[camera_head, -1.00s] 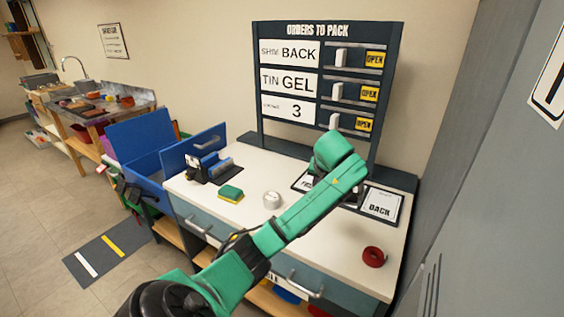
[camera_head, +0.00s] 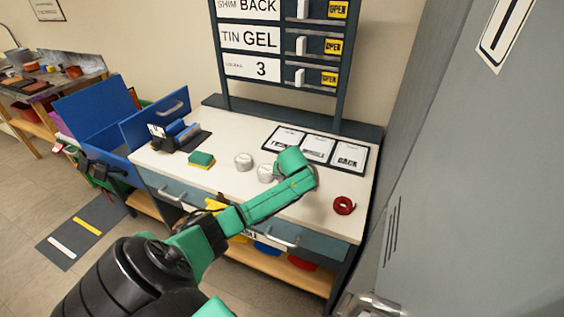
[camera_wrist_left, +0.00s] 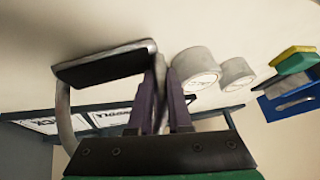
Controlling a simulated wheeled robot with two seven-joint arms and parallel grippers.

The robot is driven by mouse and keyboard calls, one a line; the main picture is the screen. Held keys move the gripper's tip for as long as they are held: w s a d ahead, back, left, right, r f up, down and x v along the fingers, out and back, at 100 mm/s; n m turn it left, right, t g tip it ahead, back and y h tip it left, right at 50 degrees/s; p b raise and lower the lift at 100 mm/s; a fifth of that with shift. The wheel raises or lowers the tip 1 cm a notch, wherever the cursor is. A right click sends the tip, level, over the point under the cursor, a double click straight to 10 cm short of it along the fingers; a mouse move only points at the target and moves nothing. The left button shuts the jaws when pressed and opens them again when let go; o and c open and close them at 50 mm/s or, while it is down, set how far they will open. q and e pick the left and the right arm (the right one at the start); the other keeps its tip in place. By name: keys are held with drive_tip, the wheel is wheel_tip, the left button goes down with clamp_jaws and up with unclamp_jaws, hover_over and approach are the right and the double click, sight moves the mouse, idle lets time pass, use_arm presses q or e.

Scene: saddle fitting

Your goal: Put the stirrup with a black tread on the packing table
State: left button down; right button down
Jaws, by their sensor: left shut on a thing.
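The stirrup (camera_wrist_left: 108,64), a pale metal frame with a black tread, shows in the left wrist view. My left gripper (camera_wrist_left: 161,82) is shut on it, with the purple fingers on its side. In the head view my green arm hides the stirrup and the fingertips. The packing table (camera_head: 305,212) has a white top, and my left wrist is over its front middle part. In the wrist view the stirrup is close to the white top, and I cannot tell whether it touches. My right gripper is not in view.
Two round tins (camera_head: 243,161) (camera_head: 266,172) are beside my wrist. A green and yellow sponge (camera_head: 201,160) and a dark stand (camera_head: 178,137) are to the left. A card tray (camera_head: 318,149) lies behind, and a red roll (camera_head: 344,205) at right. A grey cabinet (camera_head: 462,190) borders the right side.

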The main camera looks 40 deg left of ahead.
use_arm(q)
drive_tip(key=c, duration=0.8)
unclamp_jaws()
drive_tip(key=shift+c, duration=0.2)
drive_tip(key=v, duration=1.2)
